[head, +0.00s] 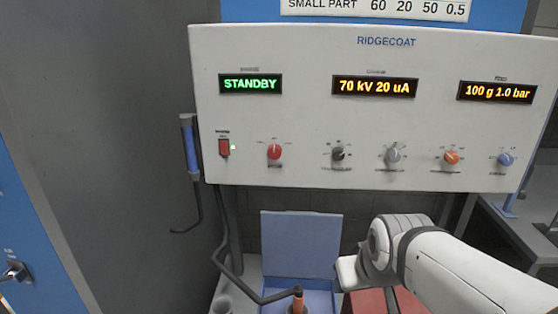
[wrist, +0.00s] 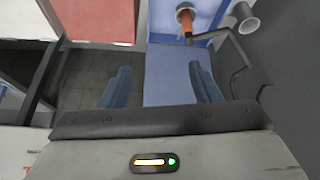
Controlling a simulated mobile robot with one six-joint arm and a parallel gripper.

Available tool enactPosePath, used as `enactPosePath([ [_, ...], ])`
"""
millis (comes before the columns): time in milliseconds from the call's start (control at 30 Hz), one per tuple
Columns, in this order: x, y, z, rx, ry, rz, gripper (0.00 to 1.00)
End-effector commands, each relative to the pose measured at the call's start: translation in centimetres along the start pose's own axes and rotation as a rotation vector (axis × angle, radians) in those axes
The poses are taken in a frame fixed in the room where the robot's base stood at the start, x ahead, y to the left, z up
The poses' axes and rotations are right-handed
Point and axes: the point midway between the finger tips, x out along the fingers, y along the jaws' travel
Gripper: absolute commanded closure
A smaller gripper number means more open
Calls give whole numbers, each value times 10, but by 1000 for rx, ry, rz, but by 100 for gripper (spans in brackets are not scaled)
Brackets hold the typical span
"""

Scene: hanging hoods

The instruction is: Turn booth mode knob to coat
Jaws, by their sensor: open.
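The white RIDGECOAT control panel (head: 300,110) faces me in the head view. A red knob (head: 274,152) is at its lower left, with small position marks around it. A dark knob (head: 338,154), a grey knob (head: 392,156), an orange knob (head: 451,157) and a blue knob (head: 506,159) follow to the right. Their labels are too small to read, so I cannot confirm which is booth mode. The left display reads STANDBY (head: 250,84). My gripper (wrist: 161,88) is open and empty in the wrist view, pointing downward. In the head view my arm is below the panel, apart from the knobs.
A blue-handled tool (head: 190,146) hangs at the panel's left edge. The panel's front is clear.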

Motion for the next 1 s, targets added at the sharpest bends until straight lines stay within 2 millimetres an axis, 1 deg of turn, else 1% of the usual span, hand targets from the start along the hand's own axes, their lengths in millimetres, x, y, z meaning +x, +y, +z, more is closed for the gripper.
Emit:
enactPosePath([
  [33, 18, -8, -21, -78, 80, -7, 43],
  [67, 24, -12, -36, -128, 136, -7, 43],
  [100, 32, -18, -57, -196, 217, -3, 43],
  [167, 41, -29, -88, -298, 340, 13, 43],
  [200, 45, -36, -109, -361, 423, 31, 43],
  [267, 50, -48, -138, -451, 545, 65, 43],
  [300, 52, -57, -156, -506, 628, 87, 43],
  [367, 54, -64, -181, -575, 734, 166, 43],
  [400, 54, -72, -196, -623, 807, 209, 43],
  [500, 50, -89, -225, -717, 967, 327, 43],
  [600, 43, -102, -244, -778, 1086, 444, 43],
  [733, 35, -112, -257, -819, 1178, 560, 43],
  [867, 31, -116, -264, -831, 1214, 616, 43],
  [1000, 32, -116, -280, -834, 1219, 628, 43],
])
